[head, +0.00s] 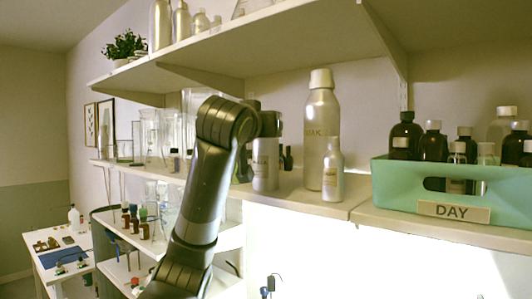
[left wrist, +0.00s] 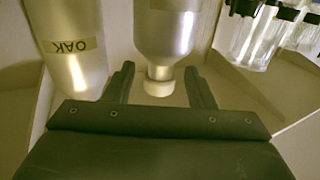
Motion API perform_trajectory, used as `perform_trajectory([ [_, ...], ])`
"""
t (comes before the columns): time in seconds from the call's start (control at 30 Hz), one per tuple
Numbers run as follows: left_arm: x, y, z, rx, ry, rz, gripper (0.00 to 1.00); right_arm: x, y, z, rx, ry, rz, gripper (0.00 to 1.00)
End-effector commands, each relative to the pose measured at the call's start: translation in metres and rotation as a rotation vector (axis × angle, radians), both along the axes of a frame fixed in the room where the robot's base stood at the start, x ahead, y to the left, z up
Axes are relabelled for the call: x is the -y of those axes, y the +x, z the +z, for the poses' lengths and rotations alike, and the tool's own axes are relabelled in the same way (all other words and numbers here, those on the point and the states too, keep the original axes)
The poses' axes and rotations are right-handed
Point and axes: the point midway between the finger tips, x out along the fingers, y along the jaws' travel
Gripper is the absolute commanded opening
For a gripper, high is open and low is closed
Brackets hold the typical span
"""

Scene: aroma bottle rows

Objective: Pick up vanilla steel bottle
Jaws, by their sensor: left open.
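A silver steel bottle (head: 265,165) stands on the middle shelf. Its label is too small to read in the head view, and its top is hidden behind my left gripper (head: 266,124). In the left wrist view, upside down, a steel bottle (left wrist: 166,30) with a white cap shows between the spread fingers of my left gripper (left wrist: 159,72), with gaps on both sides. A taller steel bottle (head: 322,140) with a white cap stands to the right. In the left wrist view, a steel bottle (left wrist: 70,50) labelled OAK is beside the fingers. My right gripper is not in view.
A small steel bottle (head: 333,175) stands in front of the tall one. A green crate (head: 400,185) marked DAY holds several dark bottles at the right. An upper shelf (head: 285,35) overhangs. Glassware (head: 152,140) stands to the left.

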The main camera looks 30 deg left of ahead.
Motion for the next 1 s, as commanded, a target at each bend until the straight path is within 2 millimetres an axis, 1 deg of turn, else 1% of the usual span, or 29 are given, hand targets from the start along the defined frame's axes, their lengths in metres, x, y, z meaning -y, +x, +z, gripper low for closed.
perform_trajectory([
  [0.03, -0.002, 0.006, 0.003, -0.005, -0.001, 0.001, 0.50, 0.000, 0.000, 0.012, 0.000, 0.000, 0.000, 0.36],
  [0.2, -0.007, 0.022, 0.001, -0.004, 0.000, 0.000, 0.50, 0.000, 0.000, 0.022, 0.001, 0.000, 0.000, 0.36],
  [0.33, -0.008, 0.027, 0.000, -0.002, -0.001, -0.001, 0.50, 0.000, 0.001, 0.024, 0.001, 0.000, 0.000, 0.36],
  [0.53, -0.009, 0.027, -0.001, -0.001, 0.000, -0.001, 0.50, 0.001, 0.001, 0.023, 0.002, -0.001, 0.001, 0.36],
  [0.57, -0.009, 0.027, -0.001, -0.001, 0.000, -0.001, 0.48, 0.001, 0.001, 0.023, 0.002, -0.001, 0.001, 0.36],
  [0.93, -0.009, 0.027, -0.001, -0.001, 0.000, 0.000, 0.00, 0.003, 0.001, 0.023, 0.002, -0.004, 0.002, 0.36],
  [1.0, -0.009, 0.027, -0.001, -0.002, 0.000, 0.000, 0.00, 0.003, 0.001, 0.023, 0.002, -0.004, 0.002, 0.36],
])
